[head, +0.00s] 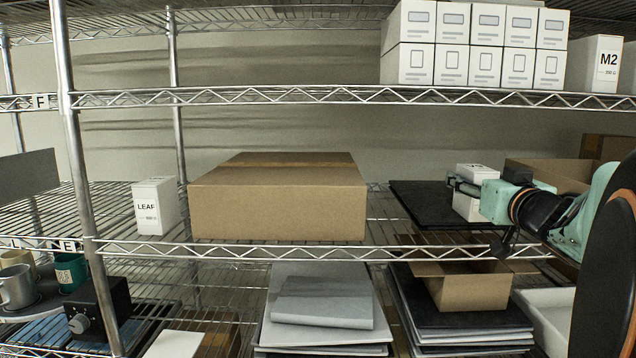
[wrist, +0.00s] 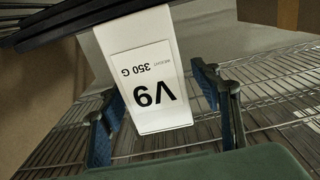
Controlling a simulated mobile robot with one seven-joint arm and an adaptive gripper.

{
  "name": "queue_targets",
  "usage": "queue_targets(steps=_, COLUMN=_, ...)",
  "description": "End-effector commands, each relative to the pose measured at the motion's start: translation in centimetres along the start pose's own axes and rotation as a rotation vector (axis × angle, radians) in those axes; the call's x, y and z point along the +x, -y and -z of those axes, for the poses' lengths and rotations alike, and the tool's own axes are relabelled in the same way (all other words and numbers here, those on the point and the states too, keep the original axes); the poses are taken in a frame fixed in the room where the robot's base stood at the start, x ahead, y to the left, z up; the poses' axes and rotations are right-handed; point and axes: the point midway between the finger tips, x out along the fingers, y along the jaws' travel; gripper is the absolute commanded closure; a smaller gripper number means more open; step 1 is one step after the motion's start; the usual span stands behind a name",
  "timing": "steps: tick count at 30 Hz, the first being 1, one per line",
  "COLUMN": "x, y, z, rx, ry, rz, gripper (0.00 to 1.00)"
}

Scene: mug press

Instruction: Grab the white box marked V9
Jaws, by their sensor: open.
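The white box marked V9 (wrist: 150,85) fills the middle of the wrist view, with its label upside down there. In the head view the white box (head: 466,209) stands upright on a dark flat mat (head: 416,203) on the middle shelf, partly hidden by my gripper. My gripper (head: 465,186) reaches in from the right. In the wrist view my gripper (wrist: 158,105) is open, with one blue-padded finger on each side of the box. A gap shows on the right finger's side; I cannot tell whether the left finger touches.
A large cardboard box (head: 277,210) and a white LEAF box (head: 155,206) stand to the left on the shelf. An open carton (head: 548,174) is close behind my arm at right. The wire shelf above (head: 300,96) limits height.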

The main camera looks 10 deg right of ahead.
Motion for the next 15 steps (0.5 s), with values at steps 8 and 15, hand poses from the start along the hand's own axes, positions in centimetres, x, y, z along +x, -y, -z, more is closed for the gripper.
queue_targets(steps=8, x=-0.01, y=-0.02, z=-0.01, rx=0.001, ry=0.0, rz=0.0, gripper=0.5)
queue_targets(steps=15, x=0.0, y=-0.02, z=-0.02, rx=0.001, ry=0.0, rz=0.0, gripper=0.76)
